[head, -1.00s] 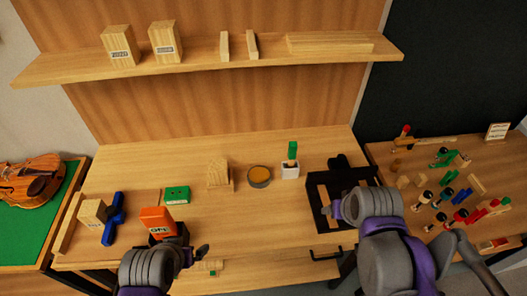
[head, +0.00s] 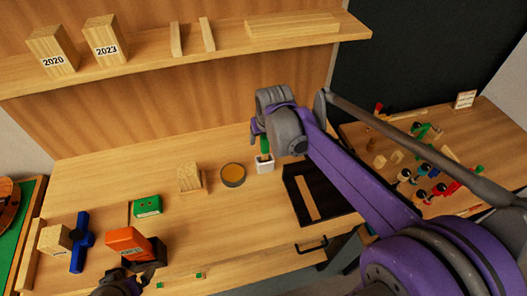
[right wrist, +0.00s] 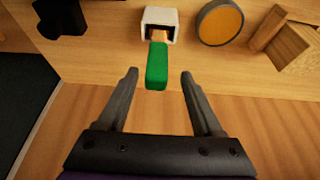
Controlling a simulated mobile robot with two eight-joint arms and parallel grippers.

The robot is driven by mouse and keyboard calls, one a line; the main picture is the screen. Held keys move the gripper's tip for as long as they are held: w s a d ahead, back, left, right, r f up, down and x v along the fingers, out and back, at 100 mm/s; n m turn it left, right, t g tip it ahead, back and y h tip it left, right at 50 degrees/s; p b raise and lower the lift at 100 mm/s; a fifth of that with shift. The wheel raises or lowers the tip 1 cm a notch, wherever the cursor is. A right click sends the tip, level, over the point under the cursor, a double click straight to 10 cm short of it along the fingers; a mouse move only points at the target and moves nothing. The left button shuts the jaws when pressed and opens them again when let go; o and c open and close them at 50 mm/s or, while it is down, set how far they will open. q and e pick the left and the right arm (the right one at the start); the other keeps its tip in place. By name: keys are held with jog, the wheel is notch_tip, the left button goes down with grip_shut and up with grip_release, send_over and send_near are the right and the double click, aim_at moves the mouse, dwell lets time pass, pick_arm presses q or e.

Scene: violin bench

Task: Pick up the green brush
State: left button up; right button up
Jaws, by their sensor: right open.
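The green brush (right wrist: 157,65) stands handle-up in a small white holder (right wrist: 160,20) on the bench. In the head view the brush (head: 265,145) is partly hidden by my right gripper (head: 259,138), and the white holder (head: 265,166) shows just below. In the right wrist view my right gripper (right wrist: 159,76) is open, with one finger on each side of the green handle and a gap on both sides. My left gripper (head: 130,284) is only partly in view at the bottom edge, near an orange box (head: 127,243); its jaws are not clear.
A round tin with an orange top (head: 233,175) and a wooden block (head: 190,178) stand left of the holder. A black tray (head: 297,200) with a wooden strip is to its right. A green box (head: 147,206) lies farther left. The shelf (head: 200,62) is above.

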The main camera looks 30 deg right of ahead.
aim_at(265, 154)
jog(key=x, duration=0.5)
jog(key=shift+s+d+f, duration=0.2)
jog(key=shift+f, duration=0.15)
grip_shut()
